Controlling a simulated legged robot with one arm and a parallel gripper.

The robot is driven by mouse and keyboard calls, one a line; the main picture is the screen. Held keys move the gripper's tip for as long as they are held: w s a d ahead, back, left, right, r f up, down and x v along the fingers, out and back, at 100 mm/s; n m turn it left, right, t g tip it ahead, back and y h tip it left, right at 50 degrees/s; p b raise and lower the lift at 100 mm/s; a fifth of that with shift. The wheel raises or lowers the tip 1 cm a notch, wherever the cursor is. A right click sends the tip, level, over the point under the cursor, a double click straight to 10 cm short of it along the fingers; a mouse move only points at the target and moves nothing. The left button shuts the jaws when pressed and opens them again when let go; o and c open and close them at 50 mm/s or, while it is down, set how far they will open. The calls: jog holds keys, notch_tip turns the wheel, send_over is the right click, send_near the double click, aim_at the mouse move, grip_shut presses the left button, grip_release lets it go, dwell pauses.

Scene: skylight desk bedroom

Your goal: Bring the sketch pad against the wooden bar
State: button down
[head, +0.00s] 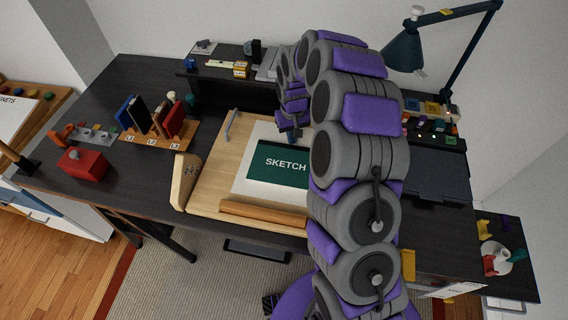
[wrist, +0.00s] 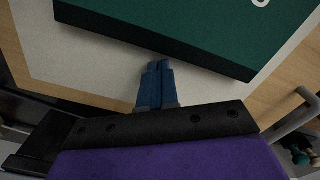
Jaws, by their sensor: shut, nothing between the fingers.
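The sketch pad (head: 278,164) is a dark green block lettered "SKETCH". It lies on a white sheet (head: 242,187) on a pale wooden drawing board (head: 207,190). The wooden bar (head: 263,214) runs along the board's near edge, with a strip of sheet and board between it and the pad. My arm hides the right end of bar and pad. My gripper (head: 292,136) is at the pad's far side, away from the bar. In the wrist view, my blue fingers (wrist: 158,66) are shut and empty, just short of the pad's edge (wrist: 165,57); I cannot tell whether they touch.
A metal handle (head: 232,124) stands at the board's upper left. A wooden piece (head: 185,181) stands at its left side. A book rack (head: 158,134) and a red box (head: 84,163) are further left. A lamp (head: 404,50) stands at the right.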

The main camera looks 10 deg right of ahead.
aim_at(287, 159)
jog(key=shift+s, duration=0.1)
jog(key=shift+s+a, duration=0.15)
jog(key=shift+s, duration=0.15)
jog(key=shift+s+a, duration=0.15)
jog(key=shift+s, duration=0.15)
jog(key=shift+s+a, duration=0.25)
jog(key=shift+s, duration=0.4)
jog(key=shift+s+a, duration=0.25)
jog(key=shift+s, duration=0.35)
jog(key=shift+s+a, duration=0.25)
jog(key=shift+s, duration=0.4)
jog(key=shift+s+a, duration=0.3)
jog(key=shift+s, duration=0.3)
jog(key=shift+s+a+b, duration=0.2)
jog(key=shift+s+b, duration=0.1)
jog(key=shift+s, duration=0.3)
jog(key=shift+r, duration=0.1)
